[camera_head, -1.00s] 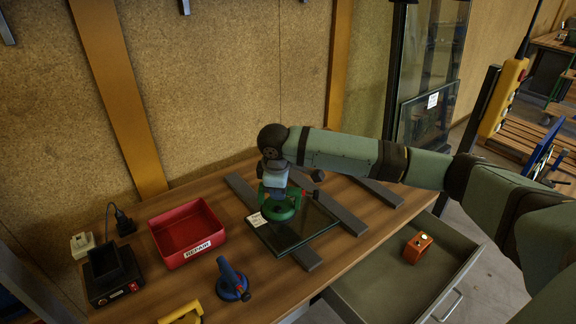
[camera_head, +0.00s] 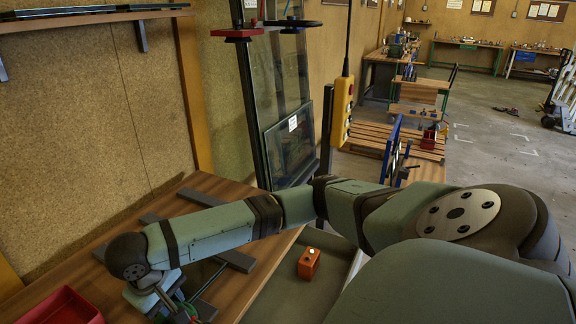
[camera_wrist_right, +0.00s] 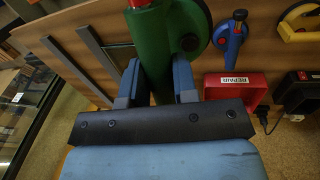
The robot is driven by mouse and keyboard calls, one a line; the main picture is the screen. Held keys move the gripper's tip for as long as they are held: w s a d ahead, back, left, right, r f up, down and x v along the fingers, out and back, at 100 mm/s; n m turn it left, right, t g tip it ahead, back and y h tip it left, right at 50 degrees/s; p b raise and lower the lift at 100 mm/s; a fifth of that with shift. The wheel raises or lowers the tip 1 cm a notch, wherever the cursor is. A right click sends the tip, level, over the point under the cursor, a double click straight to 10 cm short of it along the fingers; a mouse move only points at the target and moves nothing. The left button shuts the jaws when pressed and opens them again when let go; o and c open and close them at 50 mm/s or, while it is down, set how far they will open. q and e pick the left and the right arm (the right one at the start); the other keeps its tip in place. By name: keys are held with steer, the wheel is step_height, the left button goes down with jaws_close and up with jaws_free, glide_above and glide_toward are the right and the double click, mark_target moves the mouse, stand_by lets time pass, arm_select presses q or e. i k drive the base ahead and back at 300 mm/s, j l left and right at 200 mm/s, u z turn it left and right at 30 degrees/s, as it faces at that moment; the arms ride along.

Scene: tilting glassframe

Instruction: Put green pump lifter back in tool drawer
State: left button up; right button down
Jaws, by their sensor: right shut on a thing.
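The green pump lifter shows large in the right wrist view (camera_wrist_right: 152,50), a green body with a red tip and a round green part beside it. My right gripper (camera_wrist_right: 157,82) is shut on its body. In the head view, that gripper (camera_head: 172,303) is low at the left over the workbench, and only a bit of green lifter (camera_head: 206,311) shows beside it. The open grey tool drawer (camera_head: 280,293) is right of the bench top, partly hidden by my arm. My left gripper is not in view.
An orange object (camera_head: 308,263) lies in the drawer. A red REPAIR bin (camera_wrist_right: 236,84), a blue lifter (camera_wrist_right: 230,38) and a yellow-handled tool (camera_wrist_right: 302,20) are on the bench. Grey bars (camera_head: 236,261) lie on the bench. A glass frame (camera_head: 290,145) stands behind.

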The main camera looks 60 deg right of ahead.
mark_target(289, 300)
steer(key=k+l, duration=0.1)
steer(key=l, duration=0.2)
steer(key=k+l, duration=0.1)
steer(key=l, duration=0.15)
steer(key=k+l+u, duration=0.1)
steer(key=l, duration=0.2)
steer(key=l+u, duration=0.15)
steer(key=l, duration=1.35)
steer(key=k, duration=0.05)
